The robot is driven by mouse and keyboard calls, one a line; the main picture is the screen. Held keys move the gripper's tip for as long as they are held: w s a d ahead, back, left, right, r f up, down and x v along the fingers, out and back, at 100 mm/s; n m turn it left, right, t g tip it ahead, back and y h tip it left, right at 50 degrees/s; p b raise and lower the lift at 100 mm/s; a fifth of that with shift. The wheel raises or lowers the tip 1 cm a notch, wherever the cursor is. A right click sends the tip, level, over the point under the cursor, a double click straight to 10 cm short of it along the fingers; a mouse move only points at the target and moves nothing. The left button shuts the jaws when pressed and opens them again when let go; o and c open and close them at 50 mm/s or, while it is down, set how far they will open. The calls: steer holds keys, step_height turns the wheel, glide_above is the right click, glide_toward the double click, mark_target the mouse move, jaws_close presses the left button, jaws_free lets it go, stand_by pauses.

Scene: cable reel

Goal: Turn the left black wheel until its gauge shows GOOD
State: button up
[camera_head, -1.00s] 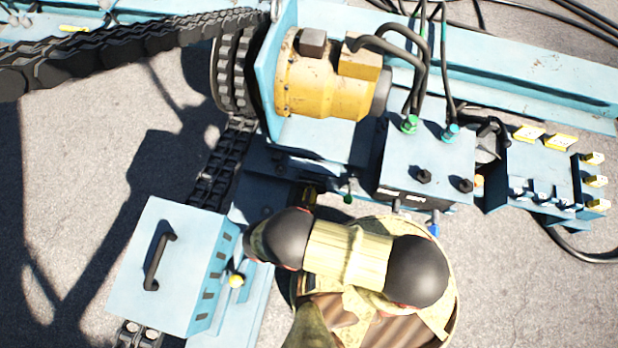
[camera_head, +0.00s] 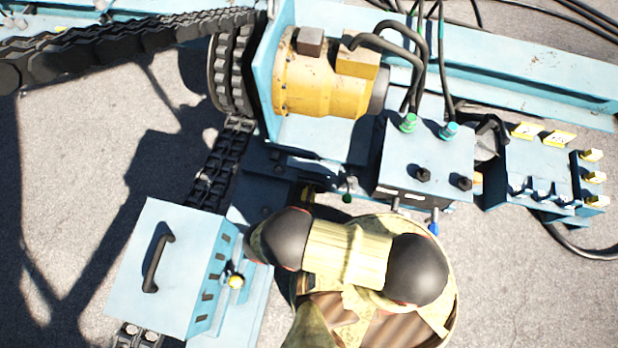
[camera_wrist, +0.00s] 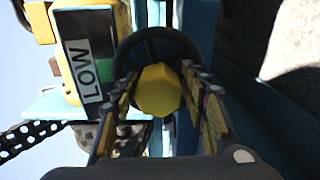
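In the wrist view, a black wheel (camera_wrist: 160,36) with a faceted yellow hub (camera_wrist: 158,90) is straight ahead. My gripper (camera_wrist: 158,78) has one finger on each side of the hub, with the tips close to it. Whether they press on the hub or the wheel I cannot tell. To the left of the wheel is a gauge (camera_wrist: 85,60) with a white plate reading LOW in sideways letters and a green patch beside it. In the head view, my arm covers the place of my gripper, and I cannot make out the wheel or gauge there.
In the head view, a yellow motor (camera_head: 322,85) stands at the upper middle. A light-blue box with a handle (camera_head: 165,265) is at lower left. A valve box with hoses (camera_head: 430,155) is right of the motor. Black chain (camera_head: 130,45) crosses the upper left. Bare ground lies at lower right.

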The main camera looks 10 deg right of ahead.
steer(key=o, duration=0.4)
